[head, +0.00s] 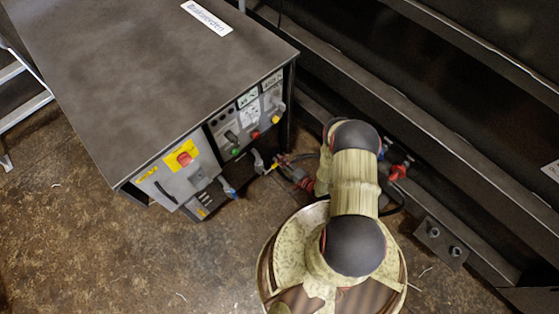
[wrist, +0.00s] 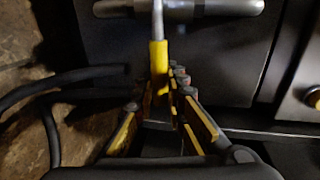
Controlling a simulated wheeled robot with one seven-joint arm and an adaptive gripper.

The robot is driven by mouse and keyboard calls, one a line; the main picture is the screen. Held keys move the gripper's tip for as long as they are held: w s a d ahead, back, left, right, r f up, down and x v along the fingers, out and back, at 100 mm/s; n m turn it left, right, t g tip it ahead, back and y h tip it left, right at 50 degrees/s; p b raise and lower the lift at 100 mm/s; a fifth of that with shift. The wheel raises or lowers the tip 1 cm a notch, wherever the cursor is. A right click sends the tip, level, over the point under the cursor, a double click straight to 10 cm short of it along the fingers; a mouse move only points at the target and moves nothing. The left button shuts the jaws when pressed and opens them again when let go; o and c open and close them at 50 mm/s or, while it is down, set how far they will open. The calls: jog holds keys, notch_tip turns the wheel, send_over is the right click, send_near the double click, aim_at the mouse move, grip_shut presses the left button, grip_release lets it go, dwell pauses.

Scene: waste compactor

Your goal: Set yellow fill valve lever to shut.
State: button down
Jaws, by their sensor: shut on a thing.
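The yellow fill valve lever (wrist: 158,62) stands upright in the wrist view. Its grey stem meets a horizontal metal pipe (wrist: 215,7) at the top. My gripper (wrist: 164,88) has its yellow-and-black fingers closed around the lower part of the yellow grip, one on each side. The grip's lower end is hidden between the fingers. In the head view, a small yellow tip (head: 272,168) shows low beside the cabinet's front, near the reddish end of my arm. My arm hides part of that area, and the valve body is hard to make out.
The dark cabinet (head: 160,70) has a control panel (head: 245,118) with knobs and a red button on yellow (head: 184,158). Black hoses (wrist: 55,85) run at left in the wrist view. Dark steel rails (head: 400,115) bound the right side. Brown floor (head: 90,230) is open at front left.

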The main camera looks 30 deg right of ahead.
jog(key=shift+f, duration=0.25)
dwell(0.3)
jog(key=c, duration=1.8)
grip_release()
jog(key=shift+c, duration=0.2)
jog(key=shift+s, duration=0.1)
jog(key=v, duration=1.1)
jog(key=shift+s+d+r, duration=0.15)
jog(key=shift+s+d, duration=0.05)
jog(key=shift+s, duration=0.15)
